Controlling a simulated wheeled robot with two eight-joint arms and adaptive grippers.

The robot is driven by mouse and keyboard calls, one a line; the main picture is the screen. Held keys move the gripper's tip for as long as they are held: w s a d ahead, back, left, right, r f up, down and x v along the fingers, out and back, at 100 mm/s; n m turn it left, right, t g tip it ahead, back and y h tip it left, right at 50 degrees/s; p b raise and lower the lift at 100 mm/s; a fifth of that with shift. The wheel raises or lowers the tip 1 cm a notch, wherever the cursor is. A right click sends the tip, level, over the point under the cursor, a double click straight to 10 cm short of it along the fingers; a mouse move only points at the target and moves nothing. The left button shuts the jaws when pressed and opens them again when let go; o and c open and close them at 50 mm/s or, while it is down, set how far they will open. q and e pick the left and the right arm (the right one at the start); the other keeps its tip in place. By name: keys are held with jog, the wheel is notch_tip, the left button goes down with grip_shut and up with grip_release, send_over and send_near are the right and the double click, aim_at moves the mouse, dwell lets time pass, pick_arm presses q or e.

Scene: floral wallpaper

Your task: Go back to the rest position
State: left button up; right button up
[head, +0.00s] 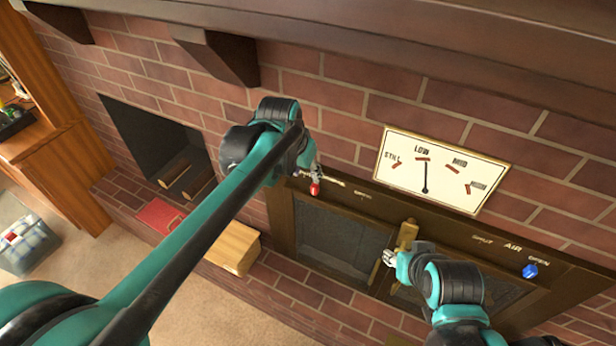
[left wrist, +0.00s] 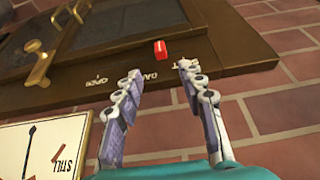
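My left gripper (head: 318,172) is in front of the stove's upper left corner, close to a red knob (head: 315,189). In the left wrist view my left gripper (left wrist: 158,70) is open, its two fingers apart and nothing between them. The red knob (left wrist: 160,50) shows beyond the fingertips, apart from them. My right gripper (head: 390,257) is low at the stove's front, beside a brass handle (head: 407,235). Its fingers are small and partly hidden, so I cannot tell whether they touch the handle.
The dark metal stove (head: 345,240) is set in a brick wall, with a blue knob (head: 530,271) at its right. A white dial plate (head: 440,170) is above it. A wooden mantel (head: 420,35) overhangs. A wooden block (head: 233,247) and red book (head: 160,216) lie on the left ledge.

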pick_arm(q)
jog(key=shift+s+r, duration=0.1)
jog(key=shift+r, duration=0.05)
jog(key=shift+a, duration=0.1)
dwell(0.3)
jog(key=s+a+f+n+t+y, duration=0.1)
jog(key=s+a+f+n, duration=0.1)
jog(key=s+a, duration=0.4)
jog(key=s+a+f+n+t, duration=0.2)
jog(key=s+a, duration=0.4)
jog(key=s, duration=0.6)
jog(key=shift+s+a+f+y, duration=0.2)
jog(key=shift+s+f+y, duration=0.2)
jog(key=shift+f, duration=0.5)
dwell(1.9)
